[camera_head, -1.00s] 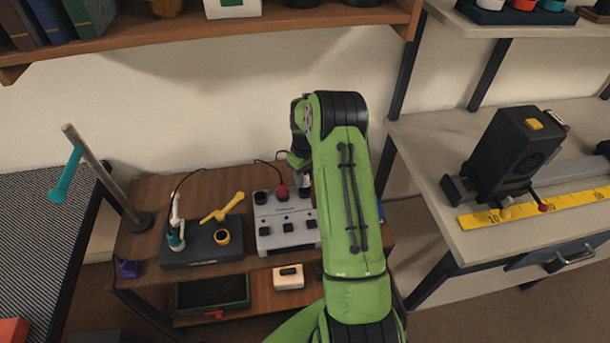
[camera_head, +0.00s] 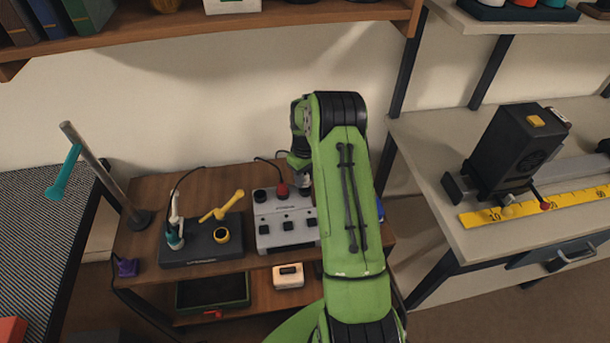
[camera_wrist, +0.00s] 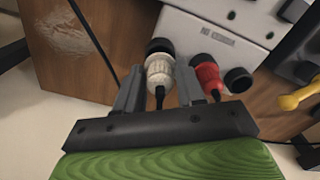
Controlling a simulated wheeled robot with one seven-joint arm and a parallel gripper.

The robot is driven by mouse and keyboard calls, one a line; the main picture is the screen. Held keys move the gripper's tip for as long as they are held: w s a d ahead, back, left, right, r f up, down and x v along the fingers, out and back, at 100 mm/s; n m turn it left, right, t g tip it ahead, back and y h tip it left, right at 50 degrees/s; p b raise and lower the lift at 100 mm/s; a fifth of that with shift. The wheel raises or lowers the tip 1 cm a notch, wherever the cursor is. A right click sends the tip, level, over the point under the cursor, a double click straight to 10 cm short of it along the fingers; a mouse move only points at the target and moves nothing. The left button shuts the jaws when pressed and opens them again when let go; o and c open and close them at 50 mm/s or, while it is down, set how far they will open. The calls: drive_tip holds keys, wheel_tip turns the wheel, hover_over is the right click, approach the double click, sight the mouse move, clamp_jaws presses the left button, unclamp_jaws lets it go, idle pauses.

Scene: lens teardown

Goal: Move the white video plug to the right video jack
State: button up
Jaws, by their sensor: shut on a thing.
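My gripper (camera_wrist: 158,90) is shut on the white video plug (camera_wrist: 159,73), its fingers on either side of it, in the wrist view. The plug's nose meets or nearly meets a black round jack (camera_wrist: 160,45) at the edge of the grey box. This is the right video jack as seen from the head view. I cannot tell how deep the plug sits.
A red plug (camera_head: 282,190) stands in the jack beside it, and the left jack (camera_head: 260,196) is empty. A black stand (camera_head: 202,250) with a teal-and-white tool and a yellow tool lies left of the box. A thin dark cable trails from the white plug.

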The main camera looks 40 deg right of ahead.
drive_tip(key=shift+f+b, duration=0.75)
drive_tip(key=shift+f, duration=0.4)
idle(0.4)
drive_tip(key=o, duration=1.2)
drive_tip(key=shift+o, duration=0.2)
drive_tip(key=shift+r, duration=0.1)
